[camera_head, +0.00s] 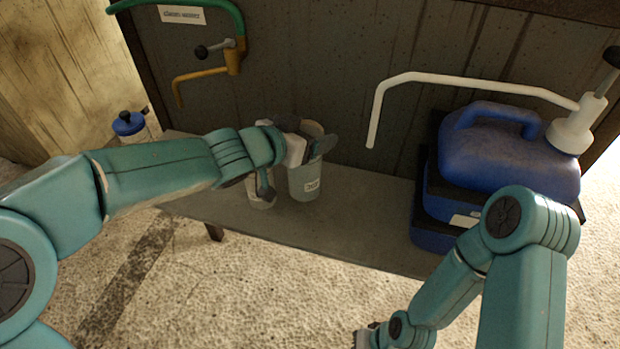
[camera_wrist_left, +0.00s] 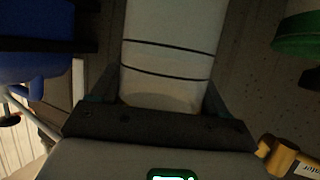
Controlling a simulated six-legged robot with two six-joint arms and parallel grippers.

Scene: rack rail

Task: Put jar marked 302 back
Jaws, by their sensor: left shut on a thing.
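A pale grey jar (camera_head: 305,184) with a white label stands out at the middle of the head view, over the grey shelf (camera_head: 370,205). The label is small but seems to read 302. My left gripper (camera_head: 294,160) is at its upper part, and the left wrist view shows a pale jar with two dark lines (camera_wrist_left: 168,55) between the fingers. The gripper is shut on it. I cannot tell whether its base touches the shelf. A second pale jar (camera_head: 259,198) is partly hidden behind the gripper. My right gripper (camera_head: 366,338) is at the bottom edge, mostly cut off.
A blue jug (camera_head: 510,155) with a white pump and spout (camera_head: 440,82) stands on a blue base at the right. A blue-capped bottle (camera_head: 129,124) is at the left. A yellow tap (camera_head: 235,60) with a green hose hangs on the dark back wall. The shelf's middle right is clear.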

